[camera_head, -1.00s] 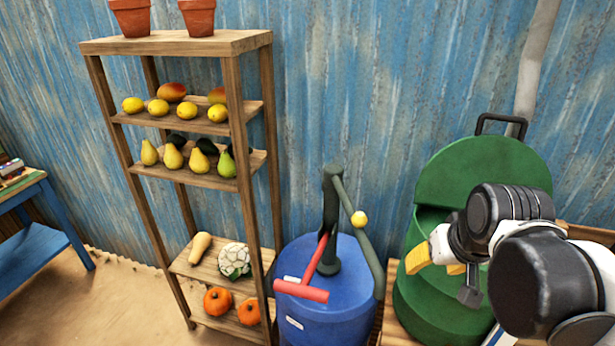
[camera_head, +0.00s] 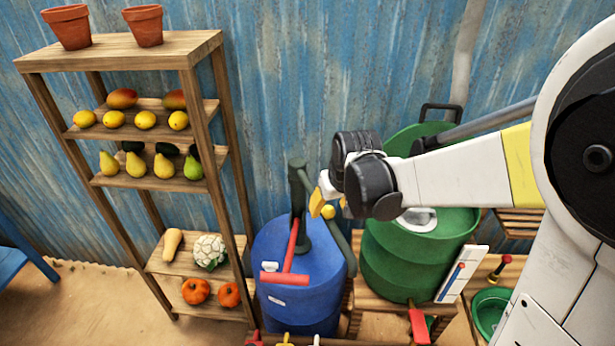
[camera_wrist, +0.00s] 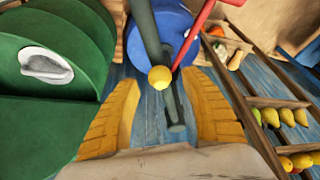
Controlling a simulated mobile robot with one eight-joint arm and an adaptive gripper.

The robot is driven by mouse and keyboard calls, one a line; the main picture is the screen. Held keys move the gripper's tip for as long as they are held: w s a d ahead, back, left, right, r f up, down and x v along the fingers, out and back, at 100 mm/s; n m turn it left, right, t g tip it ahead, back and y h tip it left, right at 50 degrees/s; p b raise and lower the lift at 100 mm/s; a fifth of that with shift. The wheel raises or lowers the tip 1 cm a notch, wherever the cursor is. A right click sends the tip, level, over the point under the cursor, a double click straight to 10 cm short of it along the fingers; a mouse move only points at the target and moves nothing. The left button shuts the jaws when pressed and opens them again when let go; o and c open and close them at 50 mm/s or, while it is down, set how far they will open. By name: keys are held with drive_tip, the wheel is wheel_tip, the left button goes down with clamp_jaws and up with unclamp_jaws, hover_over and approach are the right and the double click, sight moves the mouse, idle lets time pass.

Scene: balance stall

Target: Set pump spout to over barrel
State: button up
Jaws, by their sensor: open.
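The pump (camera_head: 298,195) stands on the blue barrel (camera_head: 325,265), with a dark green upright column. A red T-shaped arm (camera_head: 290,250) slopes down over the barrel's front. A dark green pipe (camera_head: 338,240) slopes down to the right and carries a yellow ball (camera_head: 328,212). My gripper (camera_head: 331,204) is open, right of the column and close to the ball. In the wrist view the ball (camera_wrist: 160,78) shows between the tips of my gripper (camera_wrist: 165,92), with the green pipe (camera_wrist: 146,30) behind it. I cannot tell whether anything touches. The barrel's top is partly hidden by the pump.
A green drum (camera_head: 390,255) stands right of the barrel, behind my arm. A wooden shelf (camera_head: 120,52) with fruit stands close on the left. A red-handled tool (camera_head: 418,325) and a green bowl (camera_head: 488,312) are at lower right. A corrugated wall is behind.

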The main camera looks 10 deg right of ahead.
drive_tip(key=shift+x, duration=1.3)
clamp_jaws()
drive_tip(key=shift+d, duration=0.6)
drive_tip(key=w+d+n+g+y+b, duration=0.1)
drive_tip(key=w+d+n+b, duration=0.1)
drive_tip(key=w+d+n, duration=0.3)
drive_tip(key=w+d+n+g+y+b, duration=0.1)
drive_tip(key=w+d+n+y+b, duration=0.1)
drive_tip(key=w+d+n, duration=0.3)
drive_tip(key=w+d+b, duration=0.1)
drive_tip(key=w+d, duration=0.2)
drive_tip(key=d, duration=0.4)
drive_tip(key=shift+d+n+y, duration=0.3)
drive_tip(key=shift+d+n, duration=0.05)
drive_tip(key=shift+n, duration=0.05)
drive_tip(key=shift+r, duration=0.15)
